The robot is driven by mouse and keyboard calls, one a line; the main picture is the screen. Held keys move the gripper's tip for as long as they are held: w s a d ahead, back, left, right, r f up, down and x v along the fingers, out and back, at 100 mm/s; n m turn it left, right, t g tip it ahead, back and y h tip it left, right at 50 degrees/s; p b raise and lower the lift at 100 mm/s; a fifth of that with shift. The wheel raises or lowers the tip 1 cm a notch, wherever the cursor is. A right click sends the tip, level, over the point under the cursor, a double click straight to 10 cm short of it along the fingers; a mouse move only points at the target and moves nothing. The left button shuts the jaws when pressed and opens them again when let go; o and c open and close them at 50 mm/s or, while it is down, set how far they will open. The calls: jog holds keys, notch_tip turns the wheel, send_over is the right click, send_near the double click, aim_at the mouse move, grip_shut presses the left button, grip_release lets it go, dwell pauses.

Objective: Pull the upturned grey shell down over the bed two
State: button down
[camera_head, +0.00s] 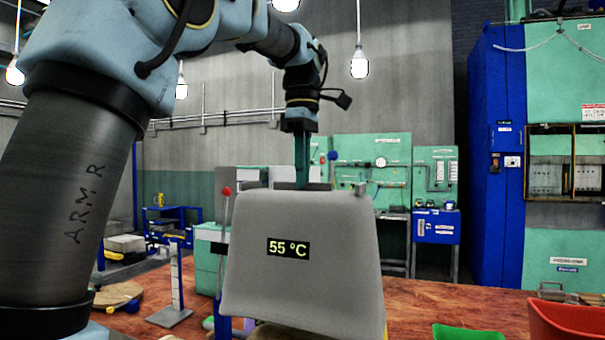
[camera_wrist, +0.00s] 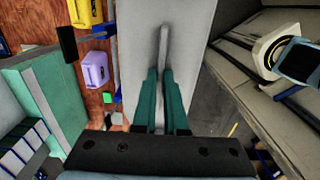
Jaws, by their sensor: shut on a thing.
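The grey shell (camera_head: 330,250) stands raised and slightly tilted in the middle of the head view, with a "55 °C" display (camera_head: 288,248) on the face towards me. My gripper (camera_head: 302,184) reaches down to its top edge from above. In the wrist view, the teal fingers of my gripper (camera_wrist: 160,75) are shut on a thin grey bar (camera_wrist: 164,42) in front of the shell's pale surface (camera_wrist: 139,35). The bed is hidden behind or below the shell, so I cannot tell which bed this is.
A red-knobbed lever (camera_head: 227,191) stands close left of the shell. The wooden table (camera_head: 450,305) also bears a green bin (camera_head: 466,333) and a red bin (camera_head: 567,320) at the front right. A purple jug (camera_wrist: 96,70) shows in the wrist view.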

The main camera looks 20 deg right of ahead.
jog(key=shift+p, duration=0.7)
jog(key=shift+f+p, duration=0.1)
jog(key=shift+p, duration=0.4)
jog(key=shift+d+f+p, duration=0.1)
jog(key=shift+f+p, duration=0.25)
jog(key=shift+f, duration=0.5)
notch_tip(320, 180, down, 22)
jog(key=b, duration=1.4)
jog(key=shift+f, duration=0.25)
jog(key=shift+f+b, duration=1)
jog(key=shift+f, duration=0.95)
jog(key=shift+f+b, duration=0.3)
jog(key=shift+f, duration=0.3)
jog(key=c, duration=0.9)
grip_release()
jog(key=shift+r, duration=0.1)
